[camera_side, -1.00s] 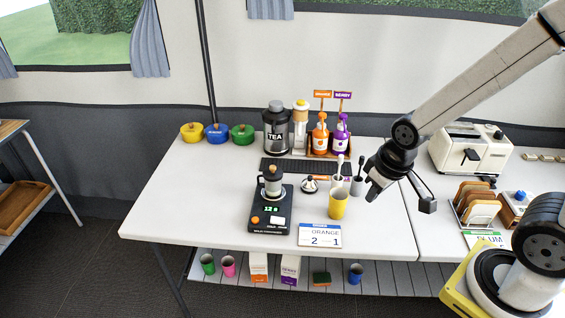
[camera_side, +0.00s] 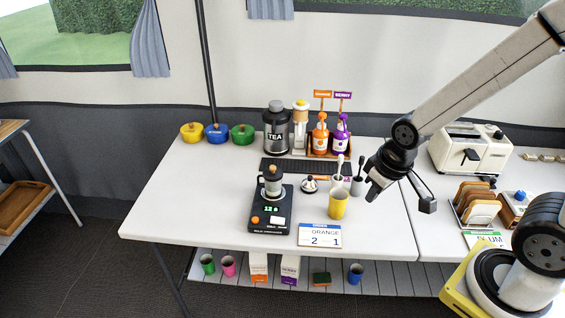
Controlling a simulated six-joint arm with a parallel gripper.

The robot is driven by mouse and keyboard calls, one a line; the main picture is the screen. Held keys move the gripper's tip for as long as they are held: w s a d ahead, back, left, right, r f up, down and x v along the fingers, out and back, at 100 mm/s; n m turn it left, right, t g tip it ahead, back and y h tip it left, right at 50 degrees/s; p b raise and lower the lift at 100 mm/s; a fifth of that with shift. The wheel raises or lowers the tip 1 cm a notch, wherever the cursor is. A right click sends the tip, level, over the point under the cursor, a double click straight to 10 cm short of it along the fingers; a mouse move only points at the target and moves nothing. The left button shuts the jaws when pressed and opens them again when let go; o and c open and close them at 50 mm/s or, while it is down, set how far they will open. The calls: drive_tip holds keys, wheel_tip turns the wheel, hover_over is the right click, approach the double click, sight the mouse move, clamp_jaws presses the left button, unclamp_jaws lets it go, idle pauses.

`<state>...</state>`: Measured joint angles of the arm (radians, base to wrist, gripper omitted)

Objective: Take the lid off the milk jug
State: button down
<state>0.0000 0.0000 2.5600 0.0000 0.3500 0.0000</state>
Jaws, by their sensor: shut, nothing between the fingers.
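A small grey jug (camera_side: 272,187) stands upright on the black scale (camera_side: 268,222), left of the table's middle. It appears to be the milk jug. A brown knob (camera_side: 272,170) shows at its top, apparently on a lid; the fit of the lid is too small to make out. My gripper (camera_side: 372,192) is shut and empty.
A small silver dome (camera_side: 309,184) sits just right of the scale. Behind are a dark mat (camera_side: 295,168), the tea canister (camera_side: 276,128) and pump bottles (camera_side: 320,137). An order card (camera_side: 319,235) lies in front.

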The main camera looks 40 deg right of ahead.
idle(0.4)
unclamp_jaws()
drive_tip(key=g, duration=0.1)
hover_over(273, 167)
drive_tip(key=s, duration=0.1)
drive_tip(key=shift+f, duration=3.15)
drive_tip(key=shift+w+f, duration=0.1)
drive_tip(key=shift+f, duration=1.15)
